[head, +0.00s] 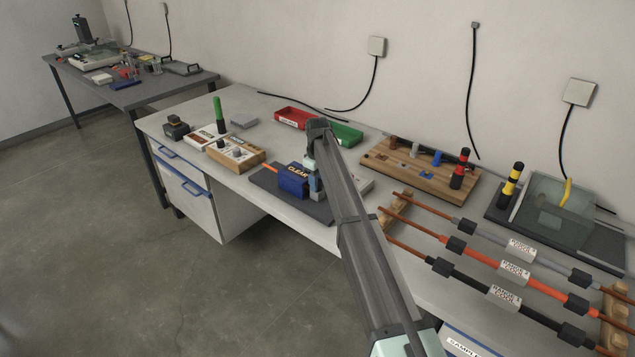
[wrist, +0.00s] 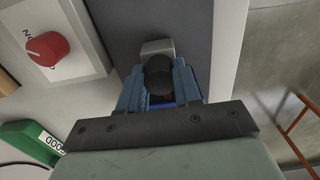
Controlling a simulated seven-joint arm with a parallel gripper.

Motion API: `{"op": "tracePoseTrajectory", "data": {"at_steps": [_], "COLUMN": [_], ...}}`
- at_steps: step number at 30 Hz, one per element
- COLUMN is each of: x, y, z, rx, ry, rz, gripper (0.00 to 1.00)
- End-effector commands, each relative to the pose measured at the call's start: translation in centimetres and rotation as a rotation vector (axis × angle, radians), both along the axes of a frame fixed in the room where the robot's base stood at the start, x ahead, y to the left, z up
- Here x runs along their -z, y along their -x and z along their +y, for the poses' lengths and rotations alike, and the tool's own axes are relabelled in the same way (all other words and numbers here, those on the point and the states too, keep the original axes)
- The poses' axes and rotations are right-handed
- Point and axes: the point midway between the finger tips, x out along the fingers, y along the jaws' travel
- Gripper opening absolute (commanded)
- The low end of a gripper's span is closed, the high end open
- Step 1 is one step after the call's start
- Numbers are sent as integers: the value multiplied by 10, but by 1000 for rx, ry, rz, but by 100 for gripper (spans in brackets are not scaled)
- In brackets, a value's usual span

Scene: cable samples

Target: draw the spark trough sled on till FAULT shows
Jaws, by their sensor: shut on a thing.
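The spark trough sled appears to be the blue block (head: 292,182) on a dark grey base plate (head: 265,181) in the head view. Its dark display reads CLEAR, not FAULT. An orange cable (head: 270,168) enters its left side. My gripper (head: 316,188) is at the block's right side, partly hidden by my arm. In the wrist view my gripper (wrist: 160,82) has its blue fingers closed on both sides of a dark round knob (wrist: 158,72). A light grey block (wrist: 157,46) sits just beyond the knob. A little blue shows below the knob between the fingers.
A white box with a red knob (wrist: 47,48) stands beside the plate. A red tray (head: 293,117) and a green tray (head: 345,135) lie behind. Cable samples (head: 515,271) on a rack fill the right.

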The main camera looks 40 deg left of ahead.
Motion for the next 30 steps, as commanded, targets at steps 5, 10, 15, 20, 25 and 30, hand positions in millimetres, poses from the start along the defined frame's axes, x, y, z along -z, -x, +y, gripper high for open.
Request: {"op": "tracePoseTrajectory", "data": {"at_steps": [5,10,15,20,25,30], "x": [0,0,0,0,0,-1], "y": [0,-1,-1,0,0,0], "z": [-11,-16,-16,-16,-16,-16], "rx": [1,0,0,0,0,0], "ry": [0,0,0,0,0,0], "rz": [-1,-1,-1,-1,-1,0], "gripper": [0,0,35,50,59,59]}}
